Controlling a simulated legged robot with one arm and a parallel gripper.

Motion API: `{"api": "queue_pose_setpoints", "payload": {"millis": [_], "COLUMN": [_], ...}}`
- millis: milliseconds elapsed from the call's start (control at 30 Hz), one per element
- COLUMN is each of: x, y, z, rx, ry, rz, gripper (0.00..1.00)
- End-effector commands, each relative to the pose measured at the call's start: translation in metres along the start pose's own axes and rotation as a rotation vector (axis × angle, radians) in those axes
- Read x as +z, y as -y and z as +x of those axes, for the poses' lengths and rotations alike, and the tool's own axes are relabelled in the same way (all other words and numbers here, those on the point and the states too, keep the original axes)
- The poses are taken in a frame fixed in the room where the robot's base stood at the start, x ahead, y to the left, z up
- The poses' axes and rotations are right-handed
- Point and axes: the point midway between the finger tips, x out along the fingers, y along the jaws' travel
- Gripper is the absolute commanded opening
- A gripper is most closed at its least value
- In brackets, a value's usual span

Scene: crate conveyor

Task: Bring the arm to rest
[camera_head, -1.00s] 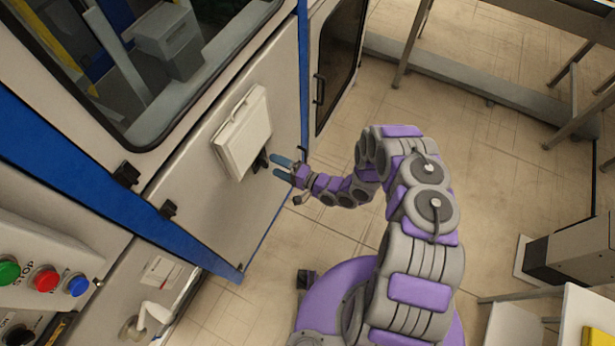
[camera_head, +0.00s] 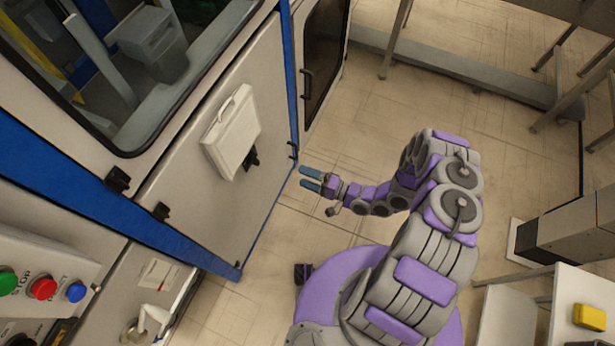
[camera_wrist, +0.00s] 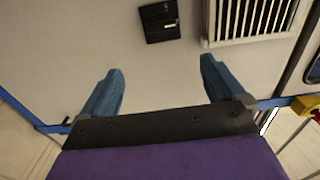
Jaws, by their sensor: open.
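My gripper (camera_head: 311,179) is open and empty, at the end of my purple and grey arm. In the head view it hangs in free air to the right of the cabinet door (camera_head: 190,215), apart from it. In the wrist view the two blue fingers (camera_wrist: 155,95) are spread wide with nothing between them. They point toward a pale panel with a small black fitting (camera_wrist: 160,20) and a slatted vent (camera_wrist: 248,20).
The door carries a pale box (camera_head: 232,135) with a black latch. Red, green and blue buttons (camera_head: 43,288) sit at the lower left. A white table (camera_head: 575,325) holds a yellow object (camera_head: 590,317). The tiled floor (camera_head: 330,115) behind my arm is clear.

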Motion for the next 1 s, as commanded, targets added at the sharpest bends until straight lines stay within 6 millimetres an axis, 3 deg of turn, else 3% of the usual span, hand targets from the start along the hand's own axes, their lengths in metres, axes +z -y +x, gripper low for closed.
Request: {"api": "queue_pose_setpoints", "payload": {"millis": [733,867,1000], "x": [-0.003,-0.022,-0.061], "y": [-0.001,-0.005,-0.01], "z": [0.0,-0.005,-0.018], "rx": [0.014,0.104,0.281], "ry": [-0.001,-0.004,-0.014], "rz": [-0.011,-0.078,-0.207], "gripper": [0.96,0.96,0.96]}}
